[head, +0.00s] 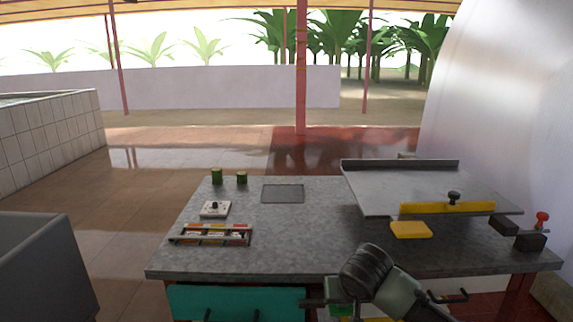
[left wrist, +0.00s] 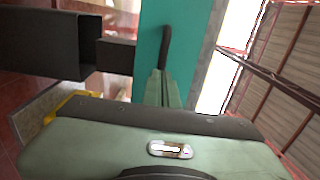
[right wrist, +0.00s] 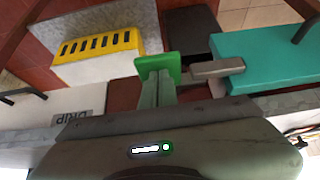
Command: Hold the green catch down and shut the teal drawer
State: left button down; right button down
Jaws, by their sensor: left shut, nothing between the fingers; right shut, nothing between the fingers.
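The teal drawer (head: 235,300) is under the worktable's front edge in the head view; how far it stands out is hard to tell. In the left wrist view its teal front (left wrist: 150,35) carries a black bar handle (left wrist: 165,48). My left gripper (left wrist: 162,75) is shut and empty, its tips at the lower end of that handle; contact is unclear. In the right wrist view the green catch (right wrist: 158,68) lies at the tips of my shut, empty right gripper (right wrist: 157,85), apparently touching. A grey metal tongue (right wrist: 216,68) lies between the catch and the drawer (right wrist: 268,60).
A yellow slotted block (right wrist: 98,58) is beside the catch in the right wrist view. The worktable (head: 300,235) bears a parts tray (head: 210,243), a white switch box (head: 215,209) and a tilted metal plate (head: 400,187). A dark grey bin (head: 40,265) stands at left.

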aim_at(232, 311)
pick_arm(q)
jog(key=shift+w, duration=4)
pick_arm(e)
jog(key=shift+f, duration=0.1)
pick_arm(q)
jog(key=s+r, duration=0.3)
jog(key=s, duration=0.3)
pick_arm(e)
notch_tip(232, 311, up, 9)
